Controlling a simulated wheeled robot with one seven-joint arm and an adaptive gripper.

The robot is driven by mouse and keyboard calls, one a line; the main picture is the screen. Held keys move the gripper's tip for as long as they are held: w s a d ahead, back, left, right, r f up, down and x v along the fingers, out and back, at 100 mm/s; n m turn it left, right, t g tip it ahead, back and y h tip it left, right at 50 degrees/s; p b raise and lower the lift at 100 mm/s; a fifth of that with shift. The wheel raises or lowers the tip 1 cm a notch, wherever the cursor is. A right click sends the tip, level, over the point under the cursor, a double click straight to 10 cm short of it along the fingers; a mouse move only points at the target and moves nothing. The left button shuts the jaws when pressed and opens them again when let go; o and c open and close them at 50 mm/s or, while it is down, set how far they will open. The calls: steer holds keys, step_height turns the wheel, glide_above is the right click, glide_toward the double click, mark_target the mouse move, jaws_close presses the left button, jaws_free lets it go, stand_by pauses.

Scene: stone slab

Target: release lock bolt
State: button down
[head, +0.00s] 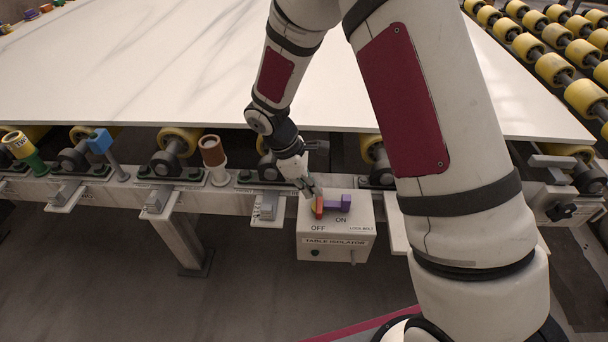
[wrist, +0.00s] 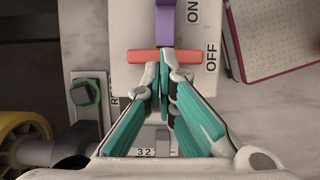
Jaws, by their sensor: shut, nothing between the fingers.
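The white isolator box (head: 322,254) is mounted at the front of the conveyor frame, labelled TABLE ISOLATOR, ON, OFF and LOCK BOLT. On its top lie a purple bar with a raised end block (head: 345,203) and a short orange crosspiece (head: 319,207). In the wrist view the purple bar (wrist: 166,25) runs up from the middle of the orange crosspiece (wrist: 142,56). My gripper (wrist: 166,58) is shut and empty, its tips over the middle of the crosspiece and hiding it there. Contact is unclear. In the head view my gripper (head: 313,190) is at the box's top left.
A large pale slab (head: 180,70) lies on the rollers behind the box. Along the frame stand a brown-topped post (head: 212,152), a blue block on a post (head: 100,141) and a green-based post (head: 37,165). Yellow rollers (head: 553,68) fill the back right. The floor (head: 120,290) in front is clear.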

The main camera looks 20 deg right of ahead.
mark_target(347, 195)
steer(key=shift+s+d+f, duration=0.1)
steer(key=shift+s+d, duration=0.1)
steer(key=shift+d, duration=0.5)
steer(key=shift+s+d+f, duration=0.15)
steer(key=shift+s+d, duration=0.1)
steer(key=shift+d, duration=0.4)
steer(key=shift+s+d+f, duration=0.1)
steer(key=shift+s+d, duration=0.1)
steer(key=shift+d, duration=0.5)
steer(key=d, duration=0.1)
steer(key=s+d, duration=0.1)
steer(key=d, duration=0.1)
steer(key=d+p, duration=0.1)
steer(key=shift+s+d, duration=0.2)
steer(key=shift+s, duration=0.05)
steer(key=shift+a, duration=0.1)
steer(key=shift+w+a, duration=0.15)
steer(key=shift+a, duration=0.05)
steer(key=a, duration=0.1)
steer(key=w+a, duration=0.1)
steer(key=a+r, duration=0.1)
steer(key=a, duration=0.1)
steer(key=shift+w, duration=0.2)
steer(key=s+v, duration=0.1)
steer(key=v, duration=0.7)
steer(key=shift+w+r+p, duration=0.4)
steer(key=shift+r, duration=0.1)
